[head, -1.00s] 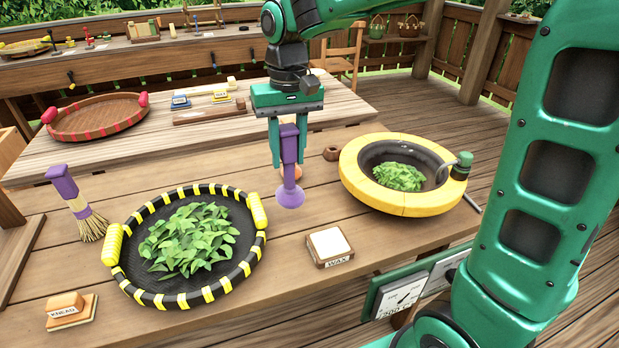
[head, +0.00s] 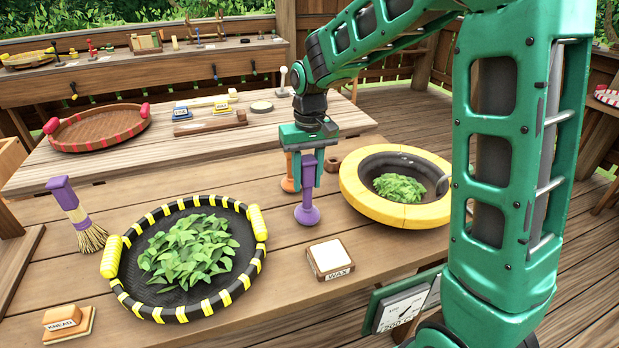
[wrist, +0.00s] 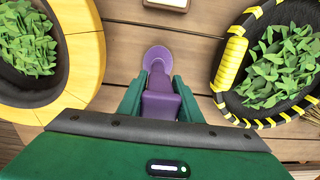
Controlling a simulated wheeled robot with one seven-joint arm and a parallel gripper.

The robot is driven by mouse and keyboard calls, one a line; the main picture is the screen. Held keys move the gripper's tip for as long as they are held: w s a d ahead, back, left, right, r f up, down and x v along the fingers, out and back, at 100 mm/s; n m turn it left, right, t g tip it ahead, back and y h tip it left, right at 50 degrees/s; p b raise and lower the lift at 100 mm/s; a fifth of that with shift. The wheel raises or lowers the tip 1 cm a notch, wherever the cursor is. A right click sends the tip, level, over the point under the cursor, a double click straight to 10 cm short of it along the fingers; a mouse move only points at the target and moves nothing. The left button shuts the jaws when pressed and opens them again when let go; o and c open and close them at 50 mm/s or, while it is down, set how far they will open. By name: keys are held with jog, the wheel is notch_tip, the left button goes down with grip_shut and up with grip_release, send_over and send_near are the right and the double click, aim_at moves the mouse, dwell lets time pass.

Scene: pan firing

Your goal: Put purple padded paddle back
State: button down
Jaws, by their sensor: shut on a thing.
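My gripper (head: 304,172) is shut on the purple padded paddle (head: 306,192) by its square handle. The paddle hangs upright with its round lilac pad (head: 306,215) down, over the near table between the yellow-rimmed pan and the black tray. I cannot tell whether the pad touches the wood. In the wrist view the paddle (wrist: 159,92) lies between the two green fingers, its pad pointing away. An orange-handled thing (head: 289,182) stands just behind and left of my gripper, partly hidden.
The yellow-rimmed pan (head: 363,203) with leaves is right, beside a small brown ring (head: 333,160). The black-and-yellow tray (head: 117,283) with leaves is left. A WAX block (head: 330,259) lies in front. A purple-handled brush (head: 75,210) and KNEAD block (head: 66,321) are far left.

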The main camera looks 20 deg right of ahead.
jog(key=c, duration=1.3)
grip_release()
jog(key=shift+f, duration=0.1)
jog(key=r, duration=1.2)
jog(key=shift+d+r, duration=0.15)
jog(key=shift+d, duration=0.05)
jog(key=s+d+f+m, duration=0.2)
jog(key=s+d+m, duration=0.1)
jog(key=s+d, duration=0.85)
jog(key=s+d+f+m, duration=0.1)
jog(key=s+d+f, duration=0.1)
jog(key=s, duration=0.4)
jog(key=s+d+f+m, duration=0.1)
jog(key=s+d+f, duration=0.1)
jog(key=s, duration=0.5)
jog(key=s+d+f+m, duration=0.1)
jog(key=s+d+f, duration=0.1)
jog(key=s, duration=0.4)
jog(key=shift+s+d+f, duration=0.35)
jog(key=shift+s+f, duration=0.05)
jog(key=shift+f, duration=0.15)
